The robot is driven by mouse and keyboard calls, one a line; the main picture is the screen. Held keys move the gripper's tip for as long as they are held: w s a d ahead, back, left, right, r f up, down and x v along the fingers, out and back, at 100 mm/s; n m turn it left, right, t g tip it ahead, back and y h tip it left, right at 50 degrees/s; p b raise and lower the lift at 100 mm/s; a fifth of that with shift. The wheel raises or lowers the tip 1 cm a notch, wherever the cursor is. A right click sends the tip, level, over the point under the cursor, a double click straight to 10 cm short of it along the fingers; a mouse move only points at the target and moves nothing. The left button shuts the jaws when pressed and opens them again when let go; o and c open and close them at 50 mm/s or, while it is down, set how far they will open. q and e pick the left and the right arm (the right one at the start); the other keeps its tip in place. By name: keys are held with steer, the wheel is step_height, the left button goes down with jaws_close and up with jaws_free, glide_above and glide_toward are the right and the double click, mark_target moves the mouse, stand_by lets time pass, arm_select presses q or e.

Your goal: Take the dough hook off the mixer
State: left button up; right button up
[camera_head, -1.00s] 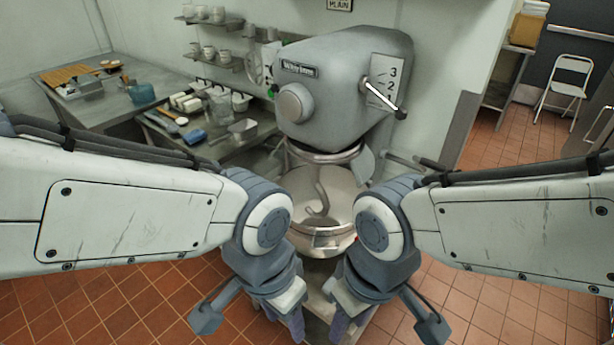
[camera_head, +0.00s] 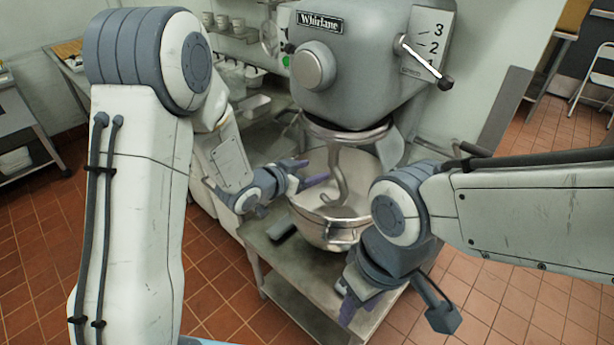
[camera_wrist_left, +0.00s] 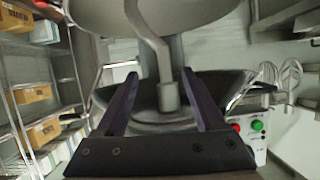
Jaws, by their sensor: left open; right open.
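The dough hook (camera_head: 339,175) is a grey curved metal hook hanging from the underside of the grey mixer (camera_head: 350,75), with its lower end inside the steel bowl (camera_head: 325,238). My left gripper (camera_head: 309,171) is open at the bowl's left rim, with its fingers pointing toward the hook. In the left wrist view, which looks upside down, the hook (camera_wrist_left: 150,40) and its collar lie ahead between the two spread fingers; I cannot tell whether they touch. My right gripper (camera_head: 352,302) is open and empty, lower, in front of the bowl to the right.
A speed lever (camera_head: 425,65) is on the mixer's right side. The left wrist view shows a green button (camera_wrist_left: 257,125). Shelves with cups stand behind on the left. The tiled floor in front is clear.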

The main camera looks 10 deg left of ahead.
mark_target(330, 161)
arm_select(q)
steer(key=shift+t+h, duration=0.5)
steer(key=shift+h, duration=0.2)
steer(key=shift+w+a+f+b+x, duration=0.15)
steer(key=shift+b+x, duration=0.2)
steer(key=shift+x, duration=1.5)
steer(key=shift+a+b+x, duration=0.15)
steer(key=shift+b+x, duration=0.25)
steer(key=shift+x, duration=1.4)
steer(key=shift+w+a+f+b+x, duration=0.15)
steer(key=shift+b+x, duration=0.2)
steer(key=shift+x, duration=1.5)
steer(key=shift+s, duration=0.1)
jaws_close()
steer(key=shift+r, duration=0.15)
